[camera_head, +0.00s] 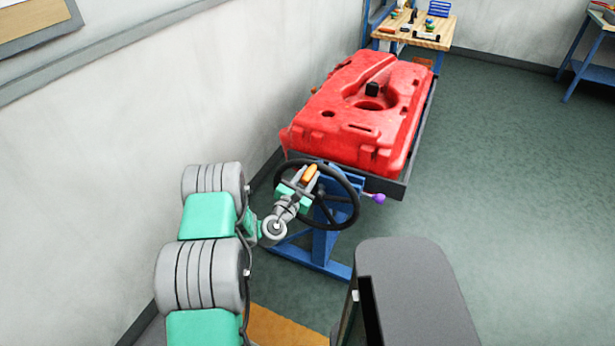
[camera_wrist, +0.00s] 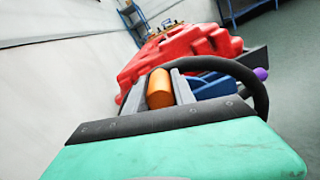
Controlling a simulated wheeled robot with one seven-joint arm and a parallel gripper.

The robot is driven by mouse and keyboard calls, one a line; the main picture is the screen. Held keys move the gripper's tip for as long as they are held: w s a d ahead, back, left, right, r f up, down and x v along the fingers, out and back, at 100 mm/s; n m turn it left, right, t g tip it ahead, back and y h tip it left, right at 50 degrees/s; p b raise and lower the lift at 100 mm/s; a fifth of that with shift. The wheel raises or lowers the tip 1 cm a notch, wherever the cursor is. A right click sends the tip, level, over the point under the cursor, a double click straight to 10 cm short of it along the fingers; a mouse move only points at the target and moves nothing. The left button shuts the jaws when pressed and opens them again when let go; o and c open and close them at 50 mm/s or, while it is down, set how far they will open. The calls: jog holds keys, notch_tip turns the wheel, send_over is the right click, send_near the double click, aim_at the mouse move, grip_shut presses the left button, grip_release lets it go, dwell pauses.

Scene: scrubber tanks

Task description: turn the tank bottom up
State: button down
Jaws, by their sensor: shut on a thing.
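The red tank (camera_head: 345,120) lies in a dark cradle (camera_head: 396,186) on a blue stand (camera_head: 322,246), with a moulded recess and a small black part facing up. A black handwheel (camera_head: 357,211) is on the near end of the stand. My gripper (camera_head: 302,182) is at the wheel's upper left, shut on its orange handle (camera_head: 311,172). In the wrist view the orange handle (camera_wrist: 160,89) sits between the two grey fingers, with the wheel rim (camera_wrist: 262,92) curving to the right and the tank (camera_wrist: 190,48) behind it.
A purple knob (camera_head: 379,198) sticks out right of the wheel. A wooden-topped workbench (camera_head: 420,36) with small items stands beyond the tank. A pale wall (camera_head: 240,75) runs close along the left. The green floor (camera_head: 510,170) at the right is clear.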

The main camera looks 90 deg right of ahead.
jog(key=shift+w+d, duration=0.1)
jog(key=shift+w, duration=0.2)
jog(key=c, duration=1.3)
grip_release()
jog(key=shift+w+d, duration=0.1)
jog(key=shift+w, duration=0.1)
jog(key=shift+o, duration=1.1)
jog(key=shift+s, duration=0.15)
jog(key=b+v, duration=0.2)
jog(key=v, duration=0.5)
jog(key=shift+a+f, duration=0.2)
jog(key=shift+a, duration=0.1)
jog(key=shift+a+r, duration=0.1)
jog(key=shift+a, duration=0.05)
